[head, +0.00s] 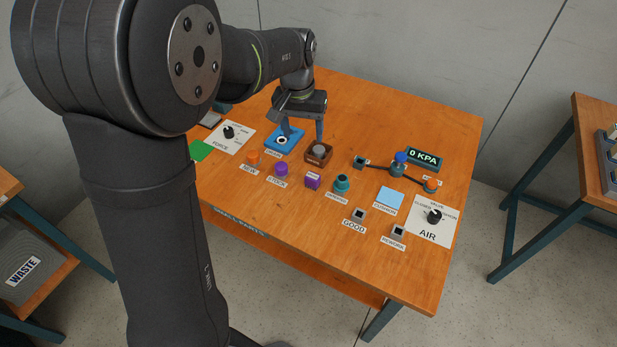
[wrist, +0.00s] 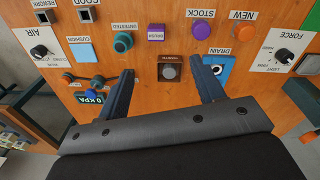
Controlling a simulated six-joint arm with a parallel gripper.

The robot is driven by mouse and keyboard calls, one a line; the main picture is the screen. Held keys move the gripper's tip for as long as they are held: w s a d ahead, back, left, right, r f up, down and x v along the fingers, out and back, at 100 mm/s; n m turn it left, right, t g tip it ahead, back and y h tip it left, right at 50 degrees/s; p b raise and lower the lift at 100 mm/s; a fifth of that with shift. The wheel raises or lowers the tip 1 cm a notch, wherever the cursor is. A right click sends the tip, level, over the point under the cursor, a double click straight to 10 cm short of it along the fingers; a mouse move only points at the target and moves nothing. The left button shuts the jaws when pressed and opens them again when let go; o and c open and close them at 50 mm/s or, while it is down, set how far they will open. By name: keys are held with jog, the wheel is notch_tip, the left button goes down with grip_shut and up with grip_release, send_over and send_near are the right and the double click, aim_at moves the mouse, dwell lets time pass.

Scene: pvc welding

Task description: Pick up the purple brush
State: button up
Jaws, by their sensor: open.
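A purple block-like item (head: 313,182) with a pale label, which I take to be the brush, sits near the middle of the table. It also shows in the wrist view (wrist: 156,33), top centre. A purple round piece (head: 281,169) stands left of it by the STOCK label; it also shows in the wrist view (wrist: 200,31). My gripper (head: 303,132) is open and empty, pointing down. In the wrist view its fingers (wrist: 162,68) are spread on either side of a brown block with a grey round top (wrist: 169,69). The purple block lies beyond the fingertips, apart from them.
The brown block (head: 320,153) and a blue DRAIN plate (head: 284,141) stand close to the fingers. An orange piece (head: 253,156) and a teal piece (head: 342,184) flank the purple items. A gauge with fittings (head: 400,170) stands right. Wood between the pieces is bare.

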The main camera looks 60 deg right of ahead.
notch_tip(320, 180, down, 2)
jog(key=s+d+m, duration=0.1)
jog(key=d+m, duration=0.1)
jog(key=m, duration=0.1)
send_near(313, 176)
jog(key=shift+t+y, duration=0.3)
notch_tip(313, 176, down, 6)
jog(key=shift+d+r, duration=0.1)
jog(key=shift+r, duration=0.05)
jog(key=shift+s+d+f, duration=0.1)
jog(key=shift+f, duration=1.25)
jog(key=shift+s+d+f, duration=0.1)
jog(key=shift+f, duration=1.3)
jog(key=c, duration=1.1)
